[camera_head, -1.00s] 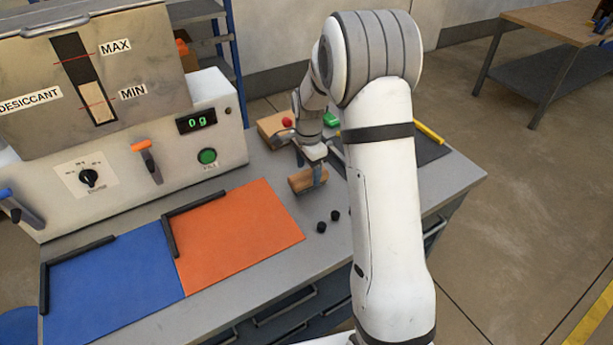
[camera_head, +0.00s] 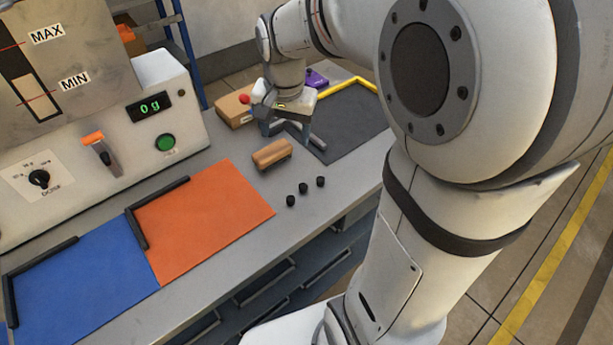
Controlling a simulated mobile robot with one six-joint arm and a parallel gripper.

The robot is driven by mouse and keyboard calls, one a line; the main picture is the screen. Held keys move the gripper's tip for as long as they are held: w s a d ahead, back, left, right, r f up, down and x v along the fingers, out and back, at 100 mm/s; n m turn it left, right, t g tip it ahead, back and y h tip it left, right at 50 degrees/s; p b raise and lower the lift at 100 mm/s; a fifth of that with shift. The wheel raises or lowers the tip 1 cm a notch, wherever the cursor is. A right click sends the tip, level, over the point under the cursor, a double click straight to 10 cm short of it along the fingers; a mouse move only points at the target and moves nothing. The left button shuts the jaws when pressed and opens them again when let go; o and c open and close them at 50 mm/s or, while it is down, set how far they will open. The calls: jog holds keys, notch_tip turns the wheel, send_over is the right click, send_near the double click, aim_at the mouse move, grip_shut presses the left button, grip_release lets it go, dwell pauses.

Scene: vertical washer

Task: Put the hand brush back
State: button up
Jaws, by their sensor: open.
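The hand brush (camera_head: 271,154), a small block with a wooden-brown back, lies on the grey counter (camera_head: 225,150) behind a row of three black pegs. My gripper (camera_head: 293,136) is open, behind and to the right of the brush and apart from it. Its fingers are over the counter near the left edge of a dark mat (camera_head: 350,130). Nothing shows between the fingers. My arm hides part of the counter's right side.
Three black pegs (camera_head: 303,188) stand in front of the brush. An orange mat (camera_head: 205,225) and a blue mat (camera_head: 85,285) lie to the left, with black corner rails. A box with a red button (camera_head: 236,108) and a purple object (camera_head: 316,79) are behind my gripper. The dispenser (camera_head: 165,115) stands at left.

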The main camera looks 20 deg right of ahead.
jog(key=s+n+t, duration=0.1)
jog(key=s+n, duration=0.6)
jog(key=s, duration=0.7)
jog(key=shift+a+f, duration=0.2)
jog(key=shift+f, duration=0.15)
jog(key=shift+c, duration=0.4)
